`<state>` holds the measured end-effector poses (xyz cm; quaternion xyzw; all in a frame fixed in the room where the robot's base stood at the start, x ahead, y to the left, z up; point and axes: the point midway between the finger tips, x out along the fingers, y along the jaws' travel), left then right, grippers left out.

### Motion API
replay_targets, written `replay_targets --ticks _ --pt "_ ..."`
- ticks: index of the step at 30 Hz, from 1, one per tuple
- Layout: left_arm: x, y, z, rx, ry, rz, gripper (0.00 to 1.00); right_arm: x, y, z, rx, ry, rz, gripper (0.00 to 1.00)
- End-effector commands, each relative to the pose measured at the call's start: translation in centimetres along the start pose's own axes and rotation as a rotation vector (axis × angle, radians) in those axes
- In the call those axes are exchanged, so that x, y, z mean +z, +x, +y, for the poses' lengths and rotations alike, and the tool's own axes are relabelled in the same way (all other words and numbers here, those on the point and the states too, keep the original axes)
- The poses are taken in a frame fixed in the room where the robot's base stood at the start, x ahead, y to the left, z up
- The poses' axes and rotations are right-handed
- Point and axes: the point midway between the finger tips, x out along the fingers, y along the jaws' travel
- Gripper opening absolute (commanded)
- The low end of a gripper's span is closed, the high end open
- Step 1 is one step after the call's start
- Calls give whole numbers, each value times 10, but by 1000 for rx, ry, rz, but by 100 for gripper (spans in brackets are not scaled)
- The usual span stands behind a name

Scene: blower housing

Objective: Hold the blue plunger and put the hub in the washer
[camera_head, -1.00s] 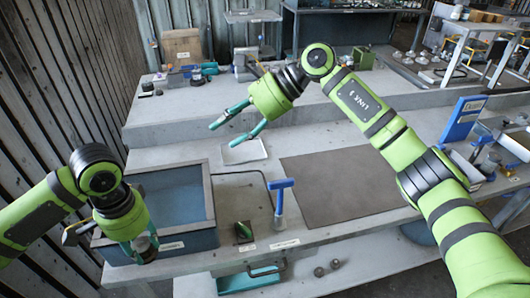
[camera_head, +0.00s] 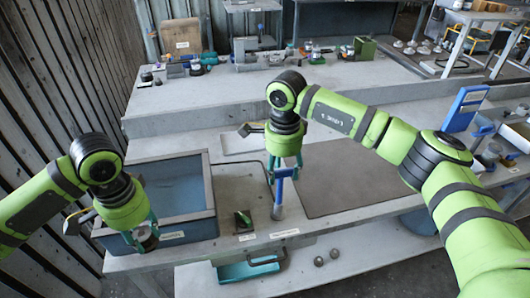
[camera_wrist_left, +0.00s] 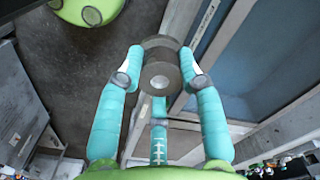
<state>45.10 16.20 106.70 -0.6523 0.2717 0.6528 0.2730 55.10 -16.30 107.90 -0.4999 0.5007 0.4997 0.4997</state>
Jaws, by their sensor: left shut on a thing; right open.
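A grey metal hub (camera_wrist_left: 161,70) is clamped between the teal fingers of my left gripper (camera_wrist_left: 160,82). The hub is outside the washer's rim. The blue plunger (camera_head: 278,200) stands upright on the bench right of the washer. My right gripper (camera_head: 284,177) points down over it, its open fingers on either side of the blue handle. Whether they touch it I cannot tell.
A small green part (camera_head: 243,219) sits on the bench between washer and plunger. A dark mat (camera_head: 345,180) lies to the right, empty. A white tray (camera_head: 240,142) is behind. A blue panel (camera_head: 465,112) stands at right. A teal container (camera_head: 248,270) is below the bench front.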

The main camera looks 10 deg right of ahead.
Motion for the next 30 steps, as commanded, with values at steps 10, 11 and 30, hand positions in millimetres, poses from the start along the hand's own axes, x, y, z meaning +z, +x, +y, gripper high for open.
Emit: replay_targets --ticks 10,11,30 --pt "0 0 0 0 0 1 0 1 36 0 0 -1 -1 54" --pt "0 0 0 0 0 1 0 1 37 0 0 -1 -1 54" --pt "0 0 0 0 0 1 0 1 39 0 1 -1 -2 0"
